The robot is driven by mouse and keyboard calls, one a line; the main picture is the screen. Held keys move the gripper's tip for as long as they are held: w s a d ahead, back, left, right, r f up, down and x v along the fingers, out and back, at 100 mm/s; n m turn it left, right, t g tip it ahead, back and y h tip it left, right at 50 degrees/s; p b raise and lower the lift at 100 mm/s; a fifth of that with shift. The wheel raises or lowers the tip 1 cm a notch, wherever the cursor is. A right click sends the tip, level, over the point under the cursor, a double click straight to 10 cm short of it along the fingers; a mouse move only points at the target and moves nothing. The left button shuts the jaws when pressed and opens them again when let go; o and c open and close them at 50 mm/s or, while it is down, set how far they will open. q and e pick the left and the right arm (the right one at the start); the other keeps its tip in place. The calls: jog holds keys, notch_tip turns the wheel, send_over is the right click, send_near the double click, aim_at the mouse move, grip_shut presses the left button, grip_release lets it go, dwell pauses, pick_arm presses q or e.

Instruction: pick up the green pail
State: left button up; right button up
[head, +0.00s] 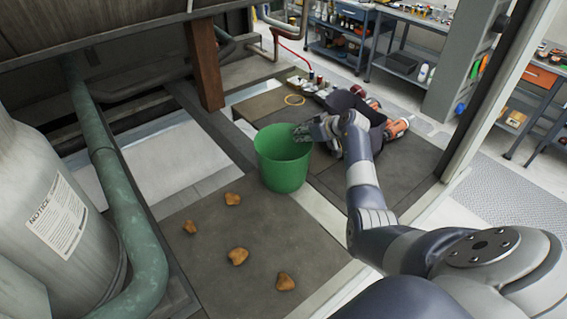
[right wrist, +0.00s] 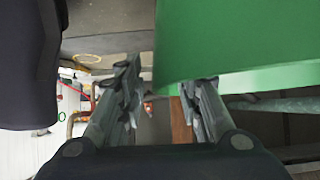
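The green pail (head: 281,165) stands upright on the dark floor panel in the middle of the head view. My right gripper (head: 304,132) is at the pail's upper right rim in the head view. In the right wrist view, the two fingers (right wrist: 163,90) are spread apart. The pail's wall (right wrist: 240,45) fills the upper right there, and its edge reaches into the space between the fingers. The tip of the right-hand finger is hidden by the pail, so that finger appears to be behind the wall. I cannot tell whether either finger touches it. My left gripper is not in view.
Several tan lumps (head: 237,256) lie on the panel in front of the pail. A green pipe (head: 128,200) and a grey tank (head: 45,190) stand at left. A brown post (head: 206,65) rises behind.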

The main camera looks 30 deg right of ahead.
jog(key=shift+c, duration=0.4)
grip_shut()
jog(key=shift+r, duration=0.1)
jog(key=shift+r, duration=0.1)
